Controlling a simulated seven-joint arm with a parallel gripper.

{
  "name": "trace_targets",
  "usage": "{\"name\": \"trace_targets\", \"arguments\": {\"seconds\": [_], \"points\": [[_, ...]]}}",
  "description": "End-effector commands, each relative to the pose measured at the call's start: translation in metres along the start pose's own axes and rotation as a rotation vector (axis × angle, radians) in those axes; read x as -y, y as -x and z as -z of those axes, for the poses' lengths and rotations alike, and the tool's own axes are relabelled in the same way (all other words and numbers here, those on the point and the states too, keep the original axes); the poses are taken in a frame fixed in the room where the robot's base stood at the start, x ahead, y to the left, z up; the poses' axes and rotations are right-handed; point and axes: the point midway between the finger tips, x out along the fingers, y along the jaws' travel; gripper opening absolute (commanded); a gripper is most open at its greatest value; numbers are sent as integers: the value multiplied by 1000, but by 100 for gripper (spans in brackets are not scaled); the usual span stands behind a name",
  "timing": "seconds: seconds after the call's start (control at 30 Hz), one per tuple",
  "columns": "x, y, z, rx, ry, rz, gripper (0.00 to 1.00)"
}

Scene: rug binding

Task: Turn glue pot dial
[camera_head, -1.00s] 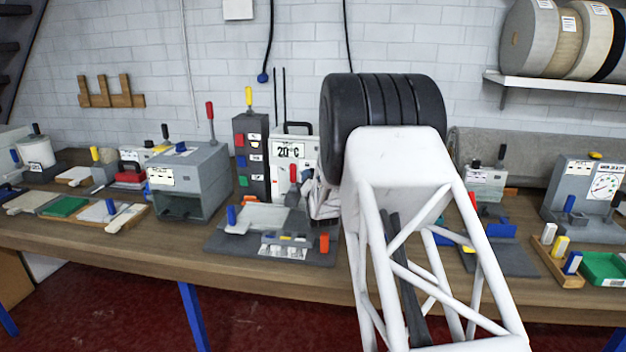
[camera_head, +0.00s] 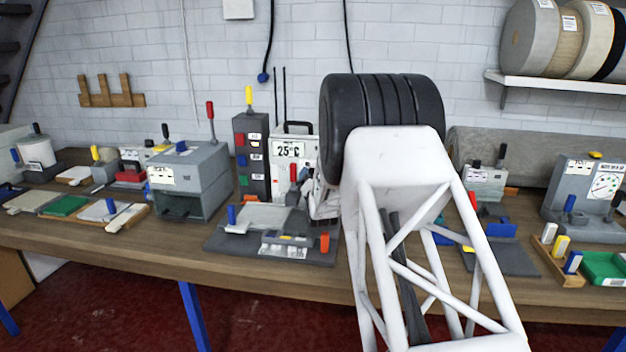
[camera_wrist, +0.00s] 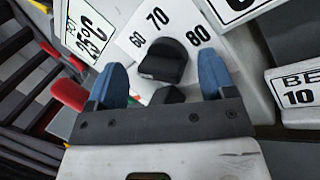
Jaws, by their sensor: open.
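In the wrist view a black dial knob (camera_wrist: 165,62) sits on a white scale plate (camera_wrist: 133,22) marked 60, 70 and 80. My gripper (camera_wrist: 162,76) is open, with one blue finger to the left of the knob and one to the right. Gaps show between the knob and both fingers, and nothing is held. A small dark piece shows just below the knob. In the head view my arm's white frame and black joint hide the dial and my fingers.
A white display card (camera_head: 289,149) reading 25°C stands left of my arm. A dark tower with coloured buttons (camera_head: 252,158) and a grey box (camera_head: 190,180) stand farther left.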

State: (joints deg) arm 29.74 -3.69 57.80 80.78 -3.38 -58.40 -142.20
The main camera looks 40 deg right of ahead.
Motion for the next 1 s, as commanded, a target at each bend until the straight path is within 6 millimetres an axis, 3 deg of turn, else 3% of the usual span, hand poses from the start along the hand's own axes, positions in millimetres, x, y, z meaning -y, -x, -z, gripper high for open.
{"name": "trace_targets", "arguments": {"seconds": [0.27, 0.47, 1.0], "points": [[-7, -3, -10, 2, 0, -1, 76], [-21, -9, -29, 3, 0, -3, 76], [-32, 46, -42, 0, 0, -1, 76]]}}
